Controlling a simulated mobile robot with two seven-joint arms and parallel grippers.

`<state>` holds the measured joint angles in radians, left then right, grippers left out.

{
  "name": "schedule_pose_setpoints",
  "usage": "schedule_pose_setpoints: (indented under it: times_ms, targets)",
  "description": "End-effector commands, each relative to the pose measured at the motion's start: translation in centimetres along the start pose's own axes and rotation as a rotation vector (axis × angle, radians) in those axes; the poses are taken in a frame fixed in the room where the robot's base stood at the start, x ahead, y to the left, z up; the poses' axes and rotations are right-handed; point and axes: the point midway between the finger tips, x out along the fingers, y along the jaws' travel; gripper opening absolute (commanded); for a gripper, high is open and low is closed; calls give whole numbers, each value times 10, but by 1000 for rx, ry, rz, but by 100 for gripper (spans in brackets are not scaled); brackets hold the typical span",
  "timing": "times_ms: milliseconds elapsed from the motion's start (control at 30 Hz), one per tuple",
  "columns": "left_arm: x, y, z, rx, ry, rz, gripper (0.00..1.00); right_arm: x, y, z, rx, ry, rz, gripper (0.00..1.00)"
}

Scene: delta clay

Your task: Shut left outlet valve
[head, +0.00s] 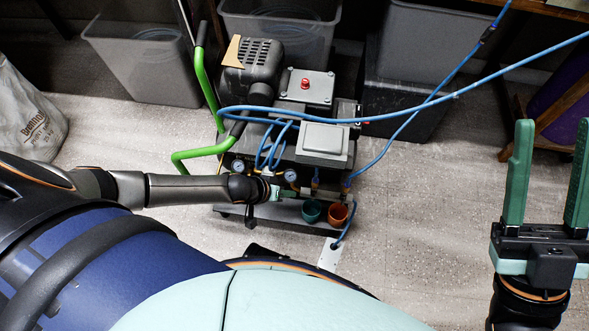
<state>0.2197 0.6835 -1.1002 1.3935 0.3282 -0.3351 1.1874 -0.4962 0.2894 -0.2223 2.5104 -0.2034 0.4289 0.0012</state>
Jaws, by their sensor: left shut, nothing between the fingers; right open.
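The compressor-like machine (322,140) stands on the floor at the centre, with a green handle, a red button on top and pressure gauges on its front. Small brass fittings (316,184) with hose ends sit low on the front; I cannot tell which part is the left outlet valve, and its handle position is too small to read. My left gripper (281,192) is at the machine's lower front, just left of these fittings, shut and holding nothing. Contact cannot be told. My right gripper (546,178) is open and empty at the far right, well away from the machine.
Blue hoses (400,112) cross over the machine and run to the upper right. Grey bins (150,60) stand behind. The floor between machine and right gripper is clear.

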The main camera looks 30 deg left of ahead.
Motion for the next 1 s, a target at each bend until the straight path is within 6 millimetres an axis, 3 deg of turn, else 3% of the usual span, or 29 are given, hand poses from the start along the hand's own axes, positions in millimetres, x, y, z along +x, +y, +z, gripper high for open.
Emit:
schedule_pose_setpoints:
  times_ms: [33, 200, 400, 600, 1000]
  targets:
    - [14, 0, 1, 1, 3, 3, 0, -8, -4, 8, 9, -3, 2, 50]
    - [47, 0, 1, 3, 4, 4, 0, -22, -14, 22, 50, -11, 2, 50]
    - [74, 1, 1, 3, 3, 5, 0, -34, -24, 36, 57, -27, -21, 50]
    - [84, 2, 0, 3, 3, 6, 0, -38, -28, 40, 42, -29, -31, 50]
    - [84, 3, 0, 4, 2, 4, 0, -37, -27, 39, 42, -27, -26, 50]
